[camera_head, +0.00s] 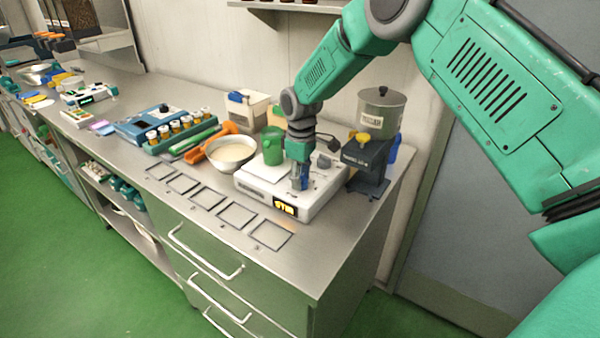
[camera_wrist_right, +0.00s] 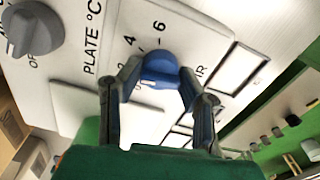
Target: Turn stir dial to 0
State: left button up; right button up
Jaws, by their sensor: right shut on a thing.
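The blue stir dial (camera_wrist_right: 160,68) is on the white face of a hotplate, with the numerals 4 and 6 beside it and part of the word STIR showing. My right gripper (camera_wrist_right: 159,80) is shut on the dial, a finger on each side of it. In the head view, the right gripper (camera_head: 299,182) reaches down onto the front of the white hotplate (camera_head: 255,187), and the dial is hard to tell from the fingers. The dial's exact setting is unclear. My left gripper is out of view.
A grey dial (camera_wrist_right: 32,30) is by the PLATE °C label. The hotplate has a lit amber display (camera_head: 284,208). Square outlines mark the bare counter in front (camera_head: 237,215).

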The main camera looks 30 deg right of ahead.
jog(key=n+p, duration=0.1)
jog(key=n, duration=0.4)
jog(key=shift+n+p, duration=0.3)
jog(key=shift+p, duration=0.05)
jog(key=n, duration=0.5)
jog(key=shift+r+n+p, duration=0.1)
jog(key=shift+n+p, duration=0.3)
jog(key=shift+w, duration=0.1)
jog(key=o, duration=1.1)
jog(key=shift+o, duration=0.2)
jog(key=shift+d, duration=0.1)
